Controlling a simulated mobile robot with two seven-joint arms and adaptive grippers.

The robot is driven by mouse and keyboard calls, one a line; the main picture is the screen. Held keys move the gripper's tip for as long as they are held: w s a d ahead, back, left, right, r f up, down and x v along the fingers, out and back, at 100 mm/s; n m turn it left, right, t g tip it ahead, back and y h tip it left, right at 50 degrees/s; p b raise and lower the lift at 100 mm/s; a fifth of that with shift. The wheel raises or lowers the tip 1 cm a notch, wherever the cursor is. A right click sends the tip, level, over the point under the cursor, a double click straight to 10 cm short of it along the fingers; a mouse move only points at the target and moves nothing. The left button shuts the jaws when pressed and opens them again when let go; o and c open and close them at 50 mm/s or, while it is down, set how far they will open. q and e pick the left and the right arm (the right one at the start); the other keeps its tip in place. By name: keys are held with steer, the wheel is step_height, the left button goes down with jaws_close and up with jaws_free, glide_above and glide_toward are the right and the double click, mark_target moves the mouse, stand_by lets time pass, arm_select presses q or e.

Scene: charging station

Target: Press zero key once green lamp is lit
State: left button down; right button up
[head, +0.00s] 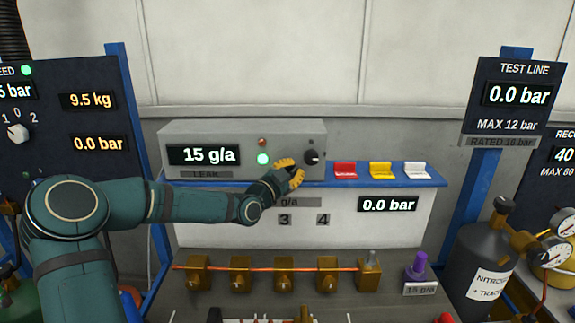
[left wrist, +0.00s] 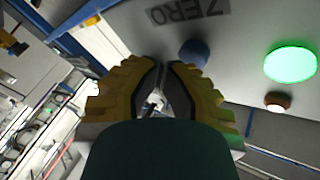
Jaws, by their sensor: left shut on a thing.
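The grey leak meter (head: 245,134) reads 15 g/a. Its green lamp (head: 263,158) glows bright; it also shows bright in the left wrist view (left wrist: 290,64). My left gripper (head: 295,172) is in front of the meter's lower right part, just right of the green lamp. In the left wrist view its yellow fingers (left wrist: 163,82) are together on a small thing that I cannot make out. A round blue key (left wrist: 193,53) is beside the fingertips, near the upside-down ZERO label (left wrist: 188,12). The gripper hides the key in the head view. My right gripper is not in view.
A dull red lamp (head: 262,142) is above the green one. A black knob (head: 312,157) is right of my gripper. Brass valves (head: 240,275) stand below on an orange line.

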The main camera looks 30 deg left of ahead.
arm_select(q)
steer(key=shift+w+a, duration=0.2)
steer(key=shift+w, duration=0.15)
stand_by(0.5)
steer(key=shift+s+b, duration=0.15)
steer(key=shift+b, duration=0.15)
steer(key=shift+s+d, duration=0.45)
steer(key=shift+s, duration=0.1)
steer(key=shift+s, duration=0.1)
steer(key=shift+s+d+b, duration=0.15)
steer(key=shift+s+d, duration=0.3)
steer(key=shift+s, duration=0.25)
steer(key=shift+s+d+b, duration=0.15)
steer(key=shift+s+d, duration=0.25)
steer(key=shift+s, duration=0.25)
steer(key=shift+s+d+b, duration=0.15)
steer(key=shift+s+d, duration=0.3)
steer(key=shift+s, duration=0.25)
